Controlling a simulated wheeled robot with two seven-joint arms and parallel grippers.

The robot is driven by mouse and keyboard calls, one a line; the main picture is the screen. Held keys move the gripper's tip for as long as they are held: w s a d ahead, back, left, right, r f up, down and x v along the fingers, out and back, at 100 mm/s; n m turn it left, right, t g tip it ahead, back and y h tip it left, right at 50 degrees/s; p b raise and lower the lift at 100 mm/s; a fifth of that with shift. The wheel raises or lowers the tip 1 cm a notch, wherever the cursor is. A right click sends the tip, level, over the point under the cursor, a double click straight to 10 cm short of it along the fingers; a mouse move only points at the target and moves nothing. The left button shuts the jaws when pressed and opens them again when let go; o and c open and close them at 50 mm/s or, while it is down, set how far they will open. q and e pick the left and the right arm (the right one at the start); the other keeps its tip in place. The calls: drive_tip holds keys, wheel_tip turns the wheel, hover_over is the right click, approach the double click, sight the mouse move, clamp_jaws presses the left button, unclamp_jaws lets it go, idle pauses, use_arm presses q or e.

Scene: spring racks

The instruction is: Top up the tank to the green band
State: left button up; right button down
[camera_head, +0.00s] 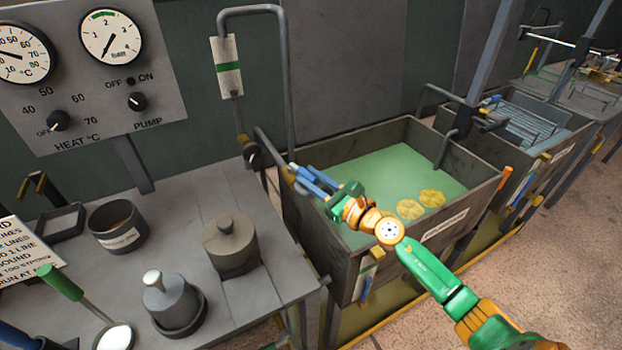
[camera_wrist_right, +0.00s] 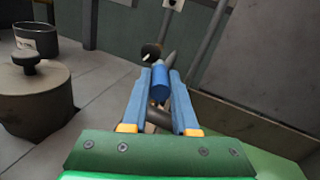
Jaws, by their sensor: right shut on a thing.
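The fingers partly hide what the handle joins. A white strip with a green band (camera_head: 229,66) hangs on the wall. A small gauge plate (camera_head: 367,272) is on the tank's front.
A bent grey pipe (camera_head: 285,80) rises behind the tank's left end. The left bench (camera_head: 200,190) carries a lidded pot (camera_head: 231,243), a dark pot (camera_head: 117,228) and a ladle (camera_head: 85,295). The heat and pump panel (camera_head: 90,75) is above. A second tank (camera_head: 545,115) stands right.

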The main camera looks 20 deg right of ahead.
drive_tip(key=c, duration=0.9)
unclamp_jaws()
drive_tip(key=shift+c, duration=0.2)
drive_tip(key=shift+o, duration=1.3)
drive_tip(key=shift+w+a, duration=0.1)
drive_tip(key=shift+w, duration=0.05)
drive_tip(key=b+v, duration=0.1)
drive_tip(key=v, duration=0.6)
drive_tip(key=shift+b, duration=0.4)
